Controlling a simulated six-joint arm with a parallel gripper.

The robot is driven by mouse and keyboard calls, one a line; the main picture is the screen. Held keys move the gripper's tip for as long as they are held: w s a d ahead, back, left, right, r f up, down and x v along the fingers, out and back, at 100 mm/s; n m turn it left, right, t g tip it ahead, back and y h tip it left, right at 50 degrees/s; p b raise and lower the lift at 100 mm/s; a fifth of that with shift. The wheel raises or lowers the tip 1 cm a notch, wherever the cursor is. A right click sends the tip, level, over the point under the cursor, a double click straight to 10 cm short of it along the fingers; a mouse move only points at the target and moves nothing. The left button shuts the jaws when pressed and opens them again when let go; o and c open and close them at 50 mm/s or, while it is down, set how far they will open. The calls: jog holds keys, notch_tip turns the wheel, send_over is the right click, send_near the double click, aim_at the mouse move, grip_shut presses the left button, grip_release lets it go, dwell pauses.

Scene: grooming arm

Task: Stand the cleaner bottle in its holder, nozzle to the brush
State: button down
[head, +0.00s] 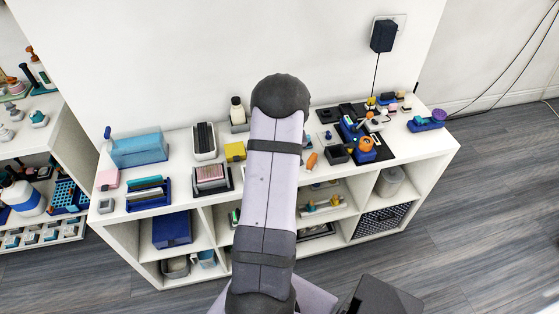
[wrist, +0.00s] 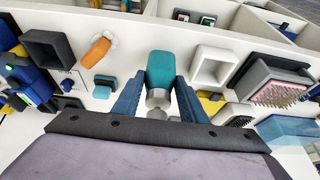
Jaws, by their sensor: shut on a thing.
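The cleaner bottle (wrist: 160,72), as I take it, shows in the wrist view as a teal body with a silvery, rounded part nearer the camera. My gripper (wrist: 155,84) is shut on it, one blue finger on each side. Its nozzle and tilt are not clear. In the head view my arm hides the gripper and the bottle. A white open square holder (wrist: 194,66) is just right of the bottle; a dark open square holder (wrist: 28,48) is at left. I cannot tell which is the bottle's. A pink-bristled brush (wrist: 280,92) is at right; it also shows in the head view (head: 210,174).
An orange piece (wrist: 97,51) and a small teal block (wrist: 103,88) lie left of the bottle. A white bottle with a dark cap (head: 237,111) stands at the back. A blue box (head: 138,149) is on the left of the white shelf top (head: 120,183). Clutter crowds the right.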

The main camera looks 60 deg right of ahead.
jog(key=shift+r+p, duration=1)
jog(key=shift+r, duration=0.65)
jog(key=shift+w+a+r, duration=0.1)
jog(key=shift+w+r, duration=0.1)
jog(key=shift+w, duration=0.05)
jog(key=w+a+r+p, duration=0.3)
jog(key=w+a+p, duration=0.3)
jog(key=a, duration=0.1)
jog(key=shift+w+r+p, duration=0.3)
jog(key=shift+p, duration=0.1)
jog(key=shift+d, duration=0.1)
